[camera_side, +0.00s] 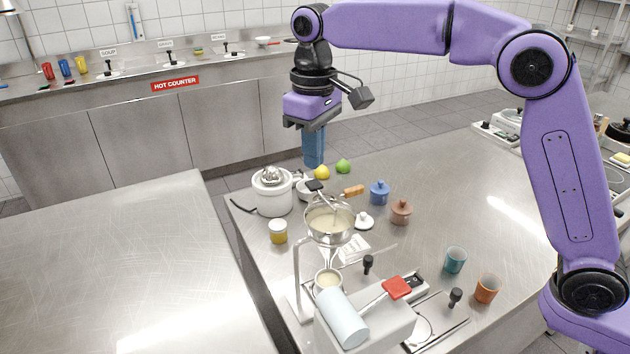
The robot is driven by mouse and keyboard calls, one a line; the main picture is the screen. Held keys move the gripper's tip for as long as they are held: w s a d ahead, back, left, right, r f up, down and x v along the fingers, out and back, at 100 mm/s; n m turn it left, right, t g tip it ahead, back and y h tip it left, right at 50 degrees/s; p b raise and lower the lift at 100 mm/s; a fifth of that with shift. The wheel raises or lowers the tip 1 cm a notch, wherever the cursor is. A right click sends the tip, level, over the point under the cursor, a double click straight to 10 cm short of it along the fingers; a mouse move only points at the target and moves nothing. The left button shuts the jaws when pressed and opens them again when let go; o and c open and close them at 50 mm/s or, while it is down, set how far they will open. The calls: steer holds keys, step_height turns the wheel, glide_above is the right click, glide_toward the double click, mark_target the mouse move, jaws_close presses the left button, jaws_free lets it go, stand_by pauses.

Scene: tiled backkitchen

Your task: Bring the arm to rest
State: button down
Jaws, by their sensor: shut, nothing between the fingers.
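My gripper (314,160) is at the end of my purple arm, pointing down. Its blue fingers are together and hold nothing. It hangs in the air above the far part of the steel table (440,175), in front of the floor gap in this view. The fingertips appear just above and left of a yellow lemon (322,172); how high they are above the table I cannot tell.
A white juicer (272,190), a green lime (343,166), a blue pot (379,192), a brown pot (401,211) and a yellow jar (278,232) stand on the table. Teal (455,260) and orange (487,288) cups stand right.

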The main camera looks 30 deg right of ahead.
stand_by(0.8)
steer(key=s+d+f+n, duration=0.2)
steer(key=s+d+f, duration=0.1)
steer(key=s+d, duration=0.4)
steer(key=s+d+f+n, duration=0.2)
steer(key=s+d+f, duration=0.2)
steer(key=s+d, duration=0.4)
steer(key=s+d+f+n, duration=0.2)
steer(key=s+d, duration=0.5)
steer(key=s, duration=1)
steer(key=shift+s+d+f+n, duration=0.15)
steer(key=shift+d+f+n, duration=0.2)
steer(key=shift+f, duration=0.4)
